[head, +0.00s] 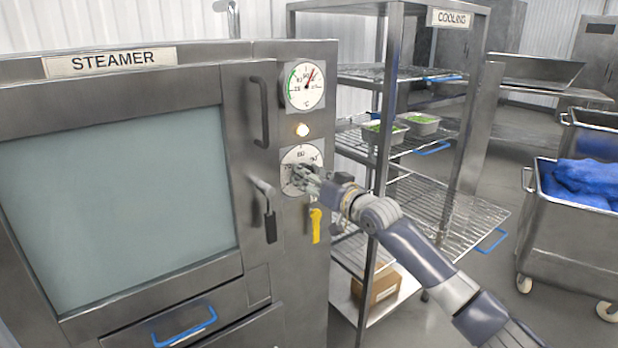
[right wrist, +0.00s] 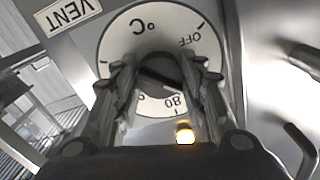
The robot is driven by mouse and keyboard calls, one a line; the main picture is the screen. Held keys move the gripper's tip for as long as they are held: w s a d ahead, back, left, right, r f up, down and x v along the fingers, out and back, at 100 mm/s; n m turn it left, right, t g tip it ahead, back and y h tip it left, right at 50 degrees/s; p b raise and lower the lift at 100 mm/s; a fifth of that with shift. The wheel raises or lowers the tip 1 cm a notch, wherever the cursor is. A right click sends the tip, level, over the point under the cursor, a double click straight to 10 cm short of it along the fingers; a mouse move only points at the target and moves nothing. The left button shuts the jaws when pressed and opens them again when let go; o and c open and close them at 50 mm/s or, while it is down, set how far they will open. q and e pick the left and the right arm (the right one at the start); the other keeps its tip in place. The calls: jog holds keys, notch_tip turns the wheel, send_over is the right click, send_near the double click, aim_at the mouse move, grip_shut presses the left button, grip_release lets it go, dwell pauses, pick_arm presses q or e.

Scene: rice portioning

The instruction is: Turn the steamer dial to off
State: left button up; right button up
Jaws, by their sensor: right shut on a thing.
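The steamer (head: 150,58) stands at the left of the head view with its large door shut. Its white dial plate (head: 302,154) is on the control strip right of the door, below a lit amber lamp (head: 302,130). My right gripper (head: 300,178) is shut on the dial's knob and covers much of it. In the right wrist view the dial plate (right wrist: 124,40) appears upside down, with marks OFF, °C and 80. The dark round knob (right wrist: 160,70) sits between my right fingers. I cannot tell which mark it points to. My left gripper is not in view.
A round gauge (head: 305,85) is above the lamp. A yellow lever (head: 316,225) hangs below the dial. Door handles (head: 261,112) stick out left of it. A wire cooling rack (head: 440,205) with trays of greens (head: 422,125) and a cart of blue cloth (head: 580,182) stand right.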

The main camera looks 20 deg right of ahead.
jog(key=shift+f+n+p, duration=0.15)
jog(key=shift+n+p, duration=1.25)
jog(key=shift+n, duration=2.15)
jog(key=shift+f+n+p, duration=0.1)
jog(key=shift+n+p, duration=1.25)
jog(key=shift+n, duration=2.2)
jog(key=shift+d+n, duration=0.1)
jog(key=shift+n, duration=0.2)
jog(key=o, duration=1.1)
jog(key=shift+w, duration=0.1)
jog(key=shift+c, duration=0.2)
jog(key=shift+r, duration=0.1)
jog(key=shift+s+d, duration=0.1)
jog(key=shift+s, duration=0.1)
jog(key=v, duration=1.1)
jog(key=shift+s, duration=0.35)
